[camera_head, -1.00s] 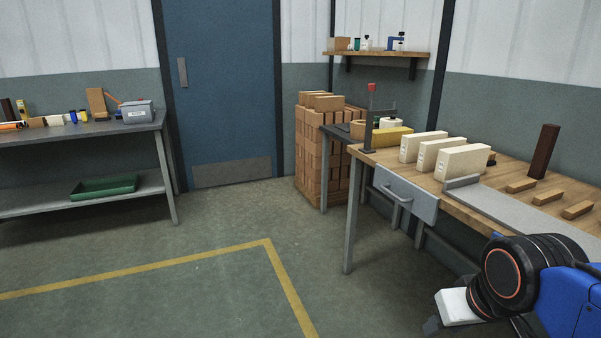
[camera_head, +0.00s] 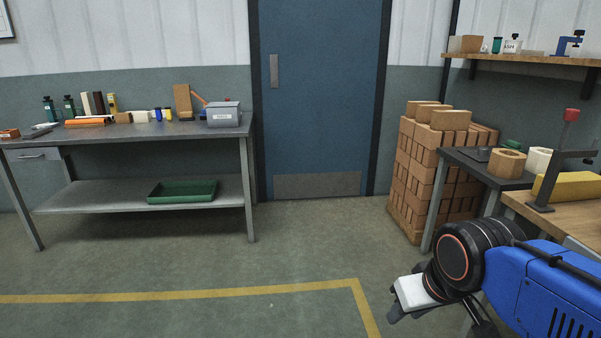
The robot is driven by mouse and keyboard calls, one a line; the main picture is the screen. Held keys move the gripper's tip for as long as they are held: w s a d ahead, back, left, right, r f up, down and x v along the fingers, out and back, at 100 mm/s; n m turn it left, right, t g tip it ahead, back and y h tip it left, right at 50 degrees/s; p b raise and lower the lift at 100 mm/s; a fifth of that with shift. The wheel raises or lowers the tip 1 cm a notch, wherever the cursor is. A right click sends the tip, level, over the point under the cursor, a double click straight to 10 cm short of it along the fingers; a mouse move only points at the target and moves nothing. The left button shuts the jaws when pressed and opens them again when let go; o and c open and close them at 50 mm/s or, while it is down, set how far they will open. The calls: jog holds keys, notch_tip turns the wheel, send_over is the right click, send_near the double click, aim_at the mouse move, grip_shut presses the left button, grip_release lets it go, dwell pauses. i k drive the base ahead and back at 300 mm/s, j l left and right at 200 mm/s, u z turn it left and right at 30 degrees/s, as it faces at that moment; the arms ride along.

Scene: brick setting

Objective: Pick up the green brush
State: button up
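I cannot make out a green brush for certain. A small dark green item (camera_head: 513,144) lies on the dark side table at the right, partly hidden behind a brown block; it is too small to tell what it is. My gripper (camera_head: 393,311) hangs at the lower right, above the floor and well apart from the tables. Its fingers are small and dark, and I cannot see whether they are open or shut.
A grey workbench (camera_head: 150,138) with tools, a grey box (camera_head: 223,114) and a green tray (camera_head: 182,192) stands at the left. Stacked bricks (camera_head: 430,165) stand beside the blue door (camera_head: 320,90). A wooden bench (camera_head: 572,216) is at the right. The middle floor is clear.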

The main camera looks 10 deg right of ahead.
aim_at(510, 144)
jog(key=i, duration=0.85)
jog(key=i+j, duration=0.15)
jog(key=i, duration=0.65)
